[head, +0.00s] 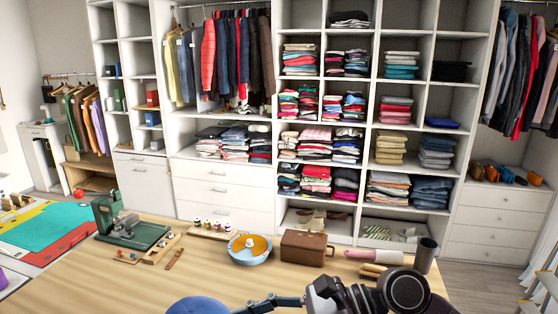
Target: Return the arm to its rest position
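One of my arms shows at the bottom edge, right of centre, as dark rounded joints in front of the wooden table (120,285). It appears to be my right arm. A thin blue-grey linkage that looks like my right gripper (272,302) reaches left from it, low over the table's near side. Its fingertips are partly cut off by the frame's edge, so its opening cannot be told. I see nothing held in it. My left gripper is not in view.
On the table are a green machine (130,228), a blue-orange bowl (250,248), a brown case (304,247), a pink-handled tool (374,256), a brush (371,271) and a dark cup (425,256). A blue rounded thing (197,307) lies at the bottom edge. Cubby shelves (372,113) stand behind.

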